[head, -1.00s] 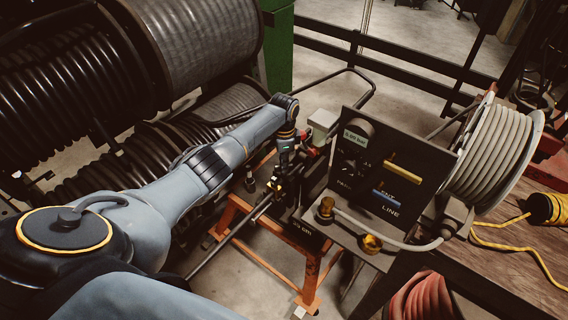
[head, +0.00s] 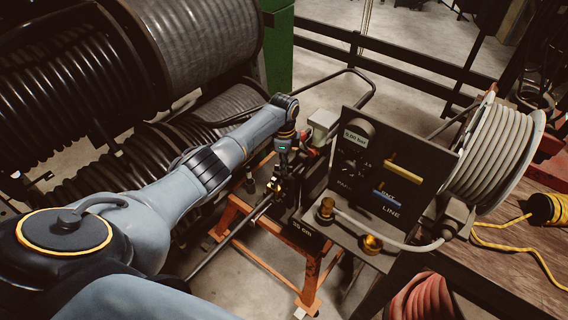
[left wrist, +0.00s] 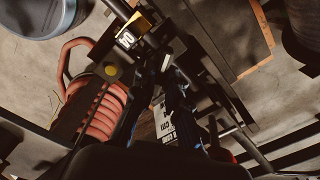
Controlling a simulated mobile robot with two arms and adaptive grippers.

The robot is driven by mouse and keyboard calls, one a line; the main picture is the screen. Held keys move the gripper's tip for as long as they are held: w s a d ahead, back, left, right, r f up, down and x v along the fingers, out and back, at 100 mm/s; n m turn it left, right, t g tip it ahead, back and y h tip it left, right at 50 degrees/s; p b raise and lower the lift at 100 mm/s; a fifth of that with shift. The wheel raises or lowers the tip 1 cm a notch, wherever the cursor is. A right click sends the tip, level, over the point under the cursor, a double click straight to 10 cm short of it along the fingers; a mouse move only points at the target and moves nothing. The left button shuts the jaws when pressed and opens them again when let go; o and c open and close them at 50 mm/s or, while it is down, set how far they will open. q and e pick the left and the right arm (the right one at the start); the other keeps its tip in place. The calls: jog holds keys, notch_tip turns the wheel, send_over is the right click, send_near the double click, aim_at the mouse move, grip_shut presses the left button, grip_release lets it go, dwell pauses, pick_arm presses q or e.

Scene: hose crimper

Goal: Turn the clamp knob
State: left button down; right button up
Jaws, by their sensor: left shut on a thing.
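My left gripper (head: 278,180) reaches down at the bench beside the black control panel in the head view. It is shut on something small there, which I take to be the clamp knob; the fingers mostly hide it. A small yellow part shows at the fingertips. In the left wrist view the dark fingers (left wrist: 168,75) come close together over dark machine parts, and the knob cannot be made out clearly. My right gripper is not in view.
The black panel (head: 385,170) with a pressure display stands just right of the gripper. Brass fittings (head: 371,244) sit in front of it. An orange stand (head: 300,252) is below. A hose reel (head: 495,155) stands right, large dark hose coils (head: 70,75) left.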

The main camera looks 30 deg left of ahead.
pick_arm(q)
jog(key=c, duration=1.4)
grip_release()
jog(key=shift+o, duration=0.2)
jog(key=shift+r, duration=0.1)
notch_tip(320, 180, up, 12)
